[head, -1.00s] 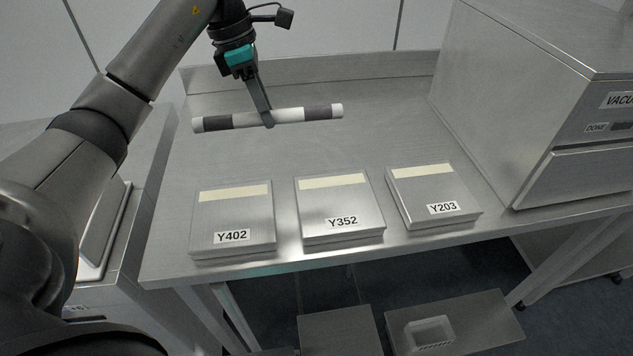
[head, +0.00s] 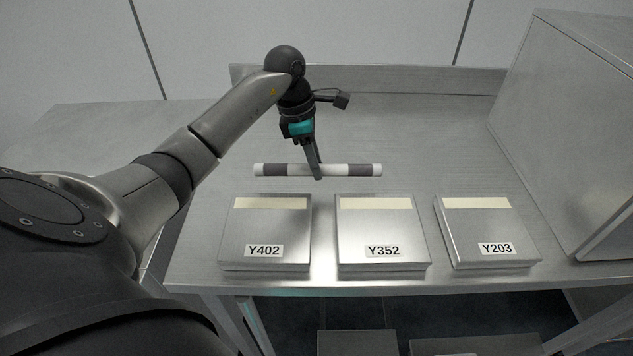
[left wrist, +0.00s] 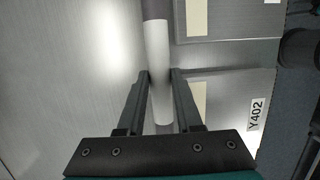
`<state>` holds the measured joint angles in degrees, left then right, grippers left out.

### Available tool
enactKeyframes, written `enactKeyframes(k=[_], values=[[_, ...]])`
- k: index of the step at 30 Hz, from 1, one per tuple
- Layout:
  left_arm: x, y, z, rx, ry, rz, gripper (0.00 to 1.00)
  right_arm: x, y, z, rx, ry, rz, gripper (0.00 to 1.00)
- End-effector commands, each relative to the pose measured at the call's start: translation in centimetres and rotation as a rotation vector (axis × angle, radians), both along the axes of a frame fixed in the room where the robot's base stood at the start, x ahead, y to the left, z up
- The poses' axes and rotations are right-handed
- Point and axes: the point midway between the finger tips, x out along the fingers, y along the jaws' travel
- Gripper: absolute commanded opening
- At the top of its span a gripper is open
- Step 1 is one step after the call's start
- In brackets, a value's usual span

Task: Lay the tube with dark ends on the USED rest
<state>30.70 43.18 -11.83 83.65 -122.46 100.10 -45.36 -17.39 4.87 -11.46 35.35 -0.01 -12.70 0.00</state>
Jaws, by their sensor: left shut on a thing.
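My left gripper (head: 318,174) is shut on a white tube (head: 338,169) with dark grey bands. It grips the tube near the middle, on the white part. In the head view the tube lies level, left to right, above the bench behind the metal boxes. Its dark bands sit close to the two ends, with short white tips outside them. In the left wrist view the tube (left wrist: 158,60) runs between the two fingers (left wrist: 160,85), with a dark band at the top edge. My right gripper is not in view. No rest marked USED can be made out.
Three flat metal boxes stand along the front of the steel bench (head: 420,130): Y402 (head: 265,225), Y352 (head: 380,230) and Y203 (head: 487,225). A large metal cabinet (head: 570,120) stands at the right. The bench behind the boxes is clear.

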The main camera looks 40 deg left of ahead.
Motion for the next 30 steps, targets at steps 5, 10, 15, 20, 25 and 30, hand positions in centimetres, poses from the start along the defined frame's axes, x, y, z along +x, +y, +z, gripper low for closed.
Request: enactKeyframes(k=[5,10,15,20,25,30], values=[[0.1,0.0,-1.4,-0.001,-0.002,0.001,0.00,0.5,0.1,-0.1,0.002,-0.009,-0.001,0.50],[0.0,-0.1,-3.3,-0.003,0.003,0.001,0.00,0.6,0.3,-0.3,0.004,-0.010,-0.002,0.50],[0.0,-0.1,-5.6,-0.002,0.000,0.001,0.00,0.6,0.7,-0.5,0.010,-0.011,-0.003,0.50],[0.0,0.0,-5.6,0.000,-0.002,0.001,0.00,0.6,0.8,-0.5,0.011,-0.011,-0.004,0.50],[0.0,0.0,-5.8,0.000,-0.002,-0.001,0.00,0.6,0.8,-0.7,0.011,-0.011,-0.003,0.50],[0.0,0.0,-5.8,0.000,-0.001,0.000,0.47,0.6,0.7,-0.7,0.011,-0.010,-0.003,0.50]])
